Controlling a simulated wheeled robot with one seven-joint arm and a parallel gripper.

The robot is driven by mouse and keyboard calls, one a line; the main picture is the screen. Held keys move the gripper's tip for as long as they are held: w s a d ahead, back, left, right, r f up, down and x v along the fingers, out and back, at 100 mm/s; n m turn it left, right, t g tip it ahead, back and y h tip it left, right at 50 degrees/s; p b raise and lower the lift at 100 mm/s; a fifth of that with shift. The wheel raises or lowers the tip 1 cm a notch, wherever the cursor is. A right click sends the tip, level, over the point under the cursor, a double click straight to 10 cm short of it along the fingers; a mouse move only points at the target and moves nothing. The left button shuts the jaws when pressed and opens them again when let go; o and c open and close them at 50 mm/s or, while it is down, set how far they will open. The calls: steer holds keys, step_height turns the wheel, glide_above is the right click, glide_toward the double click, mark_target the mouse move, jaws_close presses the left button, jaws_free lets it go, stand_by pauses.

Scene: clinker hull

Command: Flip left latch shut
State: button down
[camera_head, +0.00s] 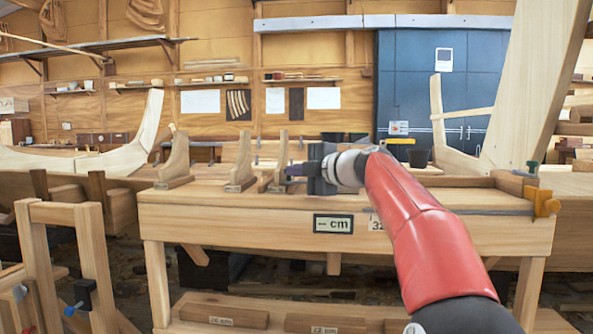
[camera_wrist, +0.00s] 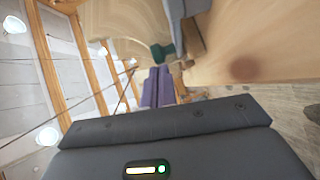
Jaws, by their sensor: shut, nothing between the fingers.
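I cannot pick out the left latch with certainty in either view. My gripper (camera_head: 290,171) is over the workbench (camera_head: 200,218) among upright wooden brackets, its fingers pointing left. In the wrist view my gripper (camera_wrist: 157,88) shows as two purple fingers pressed together with nothing between them. Just beyond the fingertips is a small dark green part (camera_wrist: 163,52) beside a grey bar (camera_wrist: 188,38) on pale wood. I cannot tell whether the fingers touch it or whether it is a latch. My wrist and red forearm cover part of the bench's right half.
Wooden brackets (camera_head: 175,163) stand along the bench top, several close to my gripper. A yellow clamp (camera_head: 545,203) sits at the bench's right end. A wooden frame with a black and blue clamp (camera_head: 80,298) stands front left. A blue cabinet (camera_head: 410,75) is behind.

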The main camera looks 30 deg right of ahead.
steer(key=shift+w+a+f+m+h+b, duration=0.25)
steer(key=shift+f+m+h+b, duration=0.25)
steer(key=shift+b, duration=0.6)
steer(key=shift+w+a+r+t+h+b, duration=0.2)
steer(key=shift+t+h+b, duration=0.1)
steer(key=shift+h+b, duration=0.3)
steer(key=shift+w+r+m+h+b, duration=0.1)
steer(key=shift+w+m+h+b, duration=0.25)
steer(key=shift+m+h+b, duration=0.3)
steer(key=shift+w+d+r, duration=0.15)
steer(key=shift+w, duration=0.05)
